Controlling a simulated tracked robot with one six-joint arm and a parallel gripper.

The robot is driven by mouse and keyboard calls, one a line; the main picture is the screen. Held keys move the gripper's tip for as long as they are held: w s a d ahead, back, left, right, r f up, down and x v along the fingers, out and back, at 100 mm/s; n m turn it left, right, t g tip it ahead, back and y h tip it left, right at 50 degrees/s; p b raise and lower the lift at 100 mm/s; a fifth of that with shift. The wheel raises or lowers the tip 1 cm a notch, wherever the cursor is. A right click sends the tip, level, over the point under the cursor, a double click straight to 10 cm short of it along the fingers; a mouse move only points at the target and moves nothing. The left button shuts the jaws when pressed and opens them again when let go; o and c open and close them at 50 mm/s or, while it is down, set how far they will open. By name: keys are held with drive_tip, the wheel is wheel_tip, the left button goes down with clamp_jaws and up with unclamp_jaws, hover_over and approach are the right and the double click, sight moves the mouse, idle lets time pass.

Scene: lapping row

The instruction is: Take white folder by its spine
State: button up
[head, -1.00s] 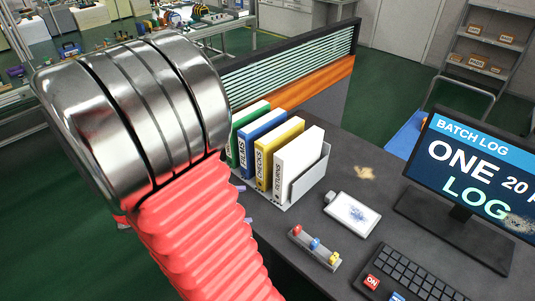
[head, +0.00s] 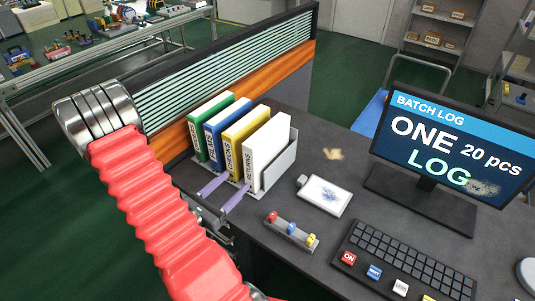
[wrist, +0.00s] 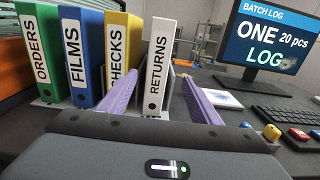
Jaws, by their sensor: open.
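The white folder (head: 268,150) stands upright at the right end of a row of folders in a grey holder (head: 282,166). Its spine faces my gripper and reads RETURNS; it also shows in the wrist view (wrist: 160,55). My gripper (head: 237,183) is open and empty, with its two purple fingers pointing at the lower front of the row. In the wrist view the spine appears between the fingers (wrist: 160,77), the left one overlapping the yellow folder's lower part. I cannot tell whether the fingertips reach past the spine's front face.
The yellow folder (head: 244,136) stands just left of the white one, then blue (head: 226,126) and green (head: 208,122). A block with coloured knobs (head: 291,229), a white pad (head: 325,195), a keyboard (head: 410,260) and a monitor (head: 450,145) occupy the desk to the right.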

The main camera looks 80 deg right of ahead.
sight(249, 168)
drive_tip(key=shift+d, duration=0.1)
idle(0.3)
drive_tip(key=shift+x, duration=4)
drive_tip(key=shift+s+d, duration=0.1)
drive_tip(key=shift+d, duration=0.1)
drive_tip(key=shift+x, duration=2.6)
drive_tip(key=shift+c, duration=0.6)
drive_tip(key=shift+r, duration=0.1)
clamp_jaws()
